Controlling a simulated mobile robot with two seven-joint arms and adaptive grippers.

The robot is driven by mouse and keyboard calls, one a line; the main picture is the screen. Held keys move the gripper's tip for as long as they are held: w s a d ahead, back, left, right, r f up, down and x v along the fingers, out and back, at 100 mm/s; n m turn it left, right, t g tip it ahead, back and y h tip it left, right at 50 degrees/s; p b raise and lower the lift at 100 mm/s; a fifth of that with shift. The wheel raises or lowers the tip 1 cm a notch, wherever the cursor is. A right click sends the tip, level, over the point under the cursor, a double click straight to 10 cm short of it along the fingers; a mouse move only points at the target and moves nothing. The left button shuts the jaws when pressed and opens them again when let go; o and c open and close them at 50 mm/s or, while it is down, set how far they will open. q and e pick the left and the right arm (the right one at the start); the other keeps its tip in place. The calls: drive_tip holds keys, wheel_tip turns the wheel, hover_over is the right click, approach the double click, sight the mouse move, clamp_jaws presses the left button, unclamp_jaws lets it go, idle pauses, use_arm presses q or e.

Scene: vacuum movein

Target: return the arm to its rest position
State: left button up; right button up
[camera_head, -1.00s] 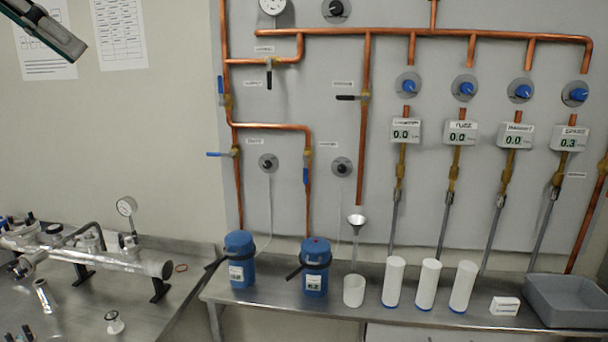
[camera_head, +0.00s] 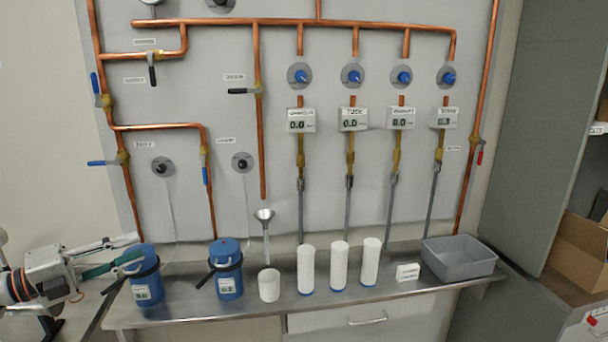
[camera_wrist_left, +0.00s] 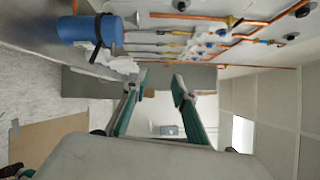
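My left gripper (camera_head: 138,249) comes in from the left edge in the head view, in front of or beside the left blue canister (camera_head: 146,284). I cannot tell whether it touches the canister. Its two fingers with green pads are spread, and nothing shows between them. In the left wrist view the gripper (camera_wrist_left: 160,92) also shows its fingers apart and empty, with a blue canister (camera_wrist_left: 92,29) beyond them at upper left. My right gripper is not in view.
A steel bench (camera_head: 330,309) carries a second blue canister (camera_head: 228,280), a white cup (camera_head: 269,286), white cylinders (camera_head: 339,265), a small white box (camera_head: 407,272) and a grey tub (camera_head: 460,268). Copper pipes (camera_head: 300,22) cover the wall panel. A cabinet (camera_head: 535,120) stands at right.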

use_arm(q)
drive_tip(key=s+d+f+n+t+y, duration=0.1)
drive_tip(key=s+d+f+n+y, duration=0.2)
drive_tip(key=f+n, duration=0.5)
drive_tip(key=s+d+f+n+t+y, duration=0.1)
drive_tip(key=s+d+f+n+y, duration=0.15)
drive_tip(key=f, duration=0.95)
drive_tip(key=s+d+f+n+t+y, duration=0.1)
drive_tip(key=s+d+f+n+y, duration=0.15)
drive_tip(key=f+n, duration=0.55)
drive_tip(key=s+d+f+n+g+y, duration=0.1)
drive_tip(key=s+d+f+n+g, duration=0.1)
drive_tip(key=s+d+f, duration=0.3)
drive_tip(key=s+d+f+n+g+y, duration=0.1)
drive_tip(key=s+d+f+n+g, duration=0.2)
drive_tip(key=s+d+f, duration=0.3)
drive_tip(key=s+f+n, duration=0.1)
drive_tip(key=s+f, duration=0.4)
drive_tip(key=f, duration=0.1)
drive_tip(key=shift+d+y, duration=0.25)
drive_tip(key=shift+y, duration=0.15)
drive_tip(key=shift+n, duration=0.25)
